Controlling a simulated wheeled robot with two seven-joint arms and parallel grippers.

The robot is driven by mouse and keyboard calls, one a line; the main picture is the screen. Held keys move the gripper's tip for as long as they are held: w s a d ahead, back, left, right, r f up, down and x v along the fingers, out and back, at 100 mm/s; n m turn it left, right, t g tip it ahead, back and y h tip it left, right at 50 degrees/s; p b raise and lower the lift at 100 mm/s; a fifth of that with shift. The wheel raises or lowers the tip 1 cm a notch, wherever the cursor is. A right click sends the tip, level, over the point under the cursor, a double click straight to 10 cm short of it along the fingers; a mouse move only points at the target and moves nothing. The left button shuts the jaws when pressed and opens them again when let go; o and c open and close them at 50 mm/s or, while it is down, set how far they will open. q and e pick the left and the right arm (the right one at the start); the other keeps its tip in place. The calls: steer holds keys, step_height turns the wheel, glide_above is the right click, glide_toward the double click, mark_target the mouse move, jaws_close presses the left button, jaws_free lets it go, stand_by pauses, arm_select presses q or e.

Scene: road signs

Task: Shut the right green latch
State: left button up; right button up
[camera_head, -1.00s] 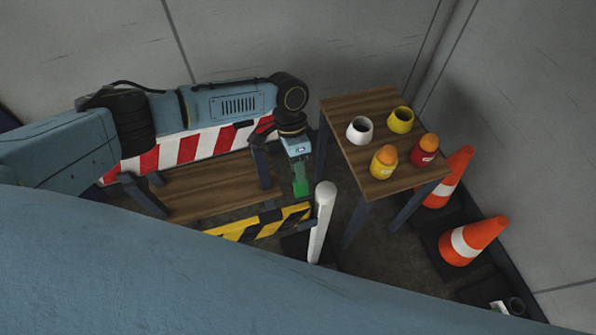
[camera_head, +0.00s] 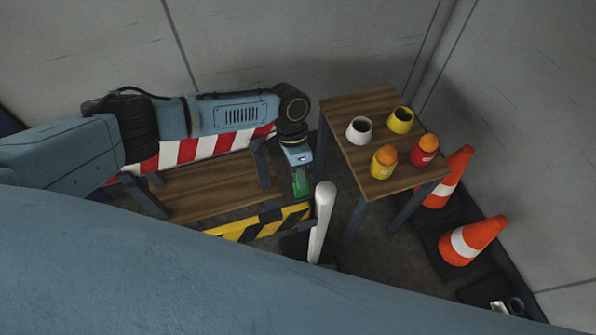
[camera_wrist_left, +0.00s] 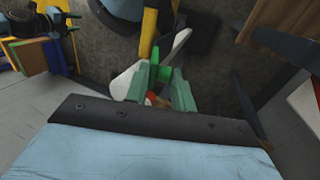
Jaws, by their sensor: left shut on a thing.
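My left gripper (camera_head: 301,187) reaches down beside the white post (camera_head: 321,222), to the left of its upper part. In the left wrist view its two pale green fingers (camera_wrist_left: 161,88) are closed around a bright green piece (camera_wrist_left: 160,72), which looks like the green latch. The fingers and the view angle hide much of the latch, so I cannot tell how far it is turned. A yellow-and-black striped barrier board (camera_head: 262,224) runs left from the post. My right gripper is not in view.
A wooden table (camera_head: 352,101) with a white cup (camera_head: 359,130), a yellow cup (camera_head: 400,120) and two orange-topped jars stands right of the post. Orange cones (camera_head: 472,241) stand farther right. A wooden bench (camera_head: 215,187) and a red-and-white board (camera_head: 190,151) lie behind the striped board.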

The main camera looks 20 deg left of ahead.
arm_select(q)
steer(key=shift+w+a+r+t+p, duration=0.2)
steer(key=shift+t+p, duration=0.1)
steer(key=shift+p, duration=0.15)
